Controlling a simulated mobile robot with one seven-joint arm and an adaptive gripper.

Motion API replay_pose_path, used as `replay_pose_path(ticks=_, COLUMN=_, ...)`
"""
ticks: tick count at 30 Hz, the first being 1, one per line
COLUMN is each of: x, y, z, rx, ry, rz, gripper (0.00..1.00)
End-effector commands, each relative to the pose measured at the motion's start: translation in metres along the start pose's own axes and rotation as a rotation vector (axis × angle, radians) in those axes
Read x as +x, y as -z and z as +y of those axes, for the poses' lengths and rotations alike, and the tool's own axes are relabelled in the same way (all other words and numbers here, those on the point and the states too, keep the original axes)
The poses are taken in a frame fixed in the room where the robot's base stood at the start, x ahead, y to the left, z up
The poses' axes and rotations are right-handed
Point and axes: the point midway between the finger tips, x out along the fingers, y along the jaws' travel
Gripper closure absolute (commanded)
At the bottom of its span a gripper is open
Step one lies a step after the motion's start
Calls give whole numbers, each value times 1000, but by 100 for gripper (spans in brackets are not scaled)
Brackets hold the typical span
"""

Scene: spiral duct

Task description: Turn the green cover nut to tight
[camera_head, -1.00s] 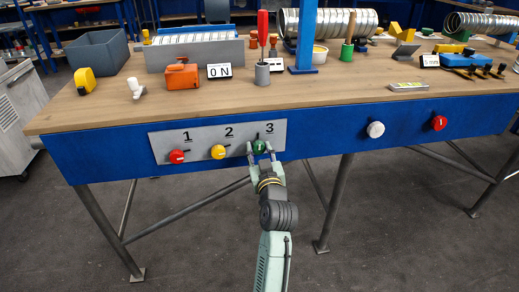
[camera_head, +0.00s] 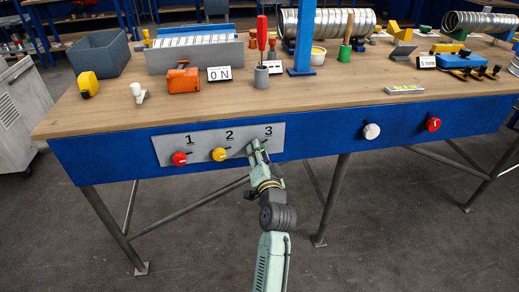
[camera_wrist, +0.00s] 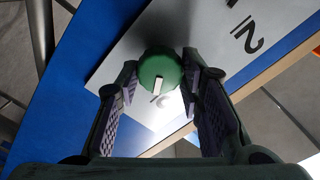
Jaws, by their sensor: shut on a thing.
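The green cover nut (camera_wrist: 160,66) is a round green knob with a white mark on its face, on the grey panel (camera_head: 206,139) under number 3. My gripper (camera_head: 257,151) is at the nut, and its two fingers are shut on the nut's sides in the wrist view (camera_wrist: 160,82).
A yellow knob (camera_head: 219,154) and a red knob (camera_head: 179,158) sit left on the same panel. A white knob (camera_head: 371,131) and another red knob (camera_head: 433,124) are farther right on the blue apron. The wooden table top (camera_head: 330,90) overhangs above; open floor lies in front.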

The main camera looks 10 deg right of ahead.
Motion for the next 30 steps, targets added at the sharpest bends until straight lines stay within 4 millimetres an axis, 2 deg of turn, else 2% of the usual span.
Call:
replay_pose_path(ticks=6, x=0, y=2, z=-1, rx=180, ry=-2, rz=0, gripper=94)
replay_pose_path(ticks=15, x=0, y=1, z=0, rx=351, ry=-1, rz=0, gripper=94)
replay_pose_path(ticks=30, x=0, y=0, z=1, rx=423, ry=0, rz=0, gripper=94)
